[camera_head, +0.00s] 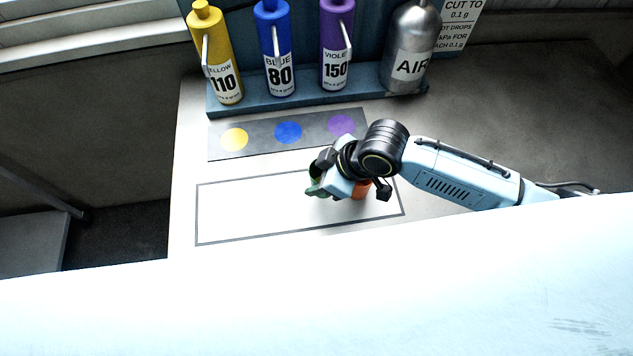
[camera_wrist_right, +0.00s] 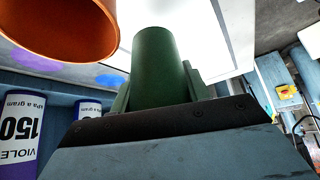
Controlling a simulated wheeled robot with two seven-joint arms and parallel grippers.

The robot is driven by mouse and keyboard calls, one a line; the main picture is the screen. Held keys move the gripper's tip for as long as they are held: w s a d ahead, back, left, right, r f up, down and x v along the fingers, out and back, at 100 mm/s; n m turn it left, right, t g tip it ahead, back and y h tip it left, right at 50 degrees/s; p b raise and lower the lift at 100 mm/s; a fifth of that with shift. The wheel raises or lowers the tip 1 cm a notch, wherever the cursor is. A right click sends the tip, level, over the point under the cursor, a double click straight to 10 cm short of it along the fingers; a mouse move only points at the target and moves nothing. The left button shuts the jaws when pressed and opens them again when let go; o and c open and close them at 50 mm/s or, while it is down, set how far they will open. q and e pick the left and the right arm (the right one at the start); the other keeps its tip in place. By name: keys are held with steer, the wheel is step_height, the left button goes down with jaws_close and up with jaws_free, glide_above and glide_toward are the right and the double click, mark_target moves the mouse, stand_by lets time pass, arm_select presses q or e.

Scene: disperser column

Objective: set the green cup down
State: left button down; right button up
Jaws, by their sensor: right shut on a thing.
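My right gripper (camera_head: 316,186) is shut on the green cup (camera_head: 313,177) above the right part of the white outlined area (camera_head: 240,208). In the right wrist view the green cup (camera_wrist_right: 163,70) is between the fingers. The gripper hides much of the cup in the head view. I cannot tell whether its base touches the surface. An orange cup (camera_head: 361,189) is just right of the gripper, partly hidden by it; it also shows at the upper left of the right wrist view (camera_wrist_right: 60,28). My left gripper is not in view.
Behind the area, a grey strip (camera_head: 262,146) carries yellow, blue and violet spots. Yellow (camera_head: 216,60), blue (camera_head: 274,50) and violet (camera_head: 337,45) bottles and a silver AIR bottle (camera_head: 408,50) stand on a blue shelf (camera_head: 300,101). The left part of the outlined area is clear.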

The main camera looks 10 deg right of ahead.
steer(key=shift+w+f, duration=0.1)
steer(key=shift+f, duration=1.9)
steer(key=shift+f, duration=0.1)
steer(key=o, duration=1)
steer(key=shift+f, duration=0.1)
steer(key=shift+r, duration=0.3)
steer(key=v, duration=1.2)
steer(key=shift+f+p, duration=0.1)
steer(key=shift+p, duration=0.3)
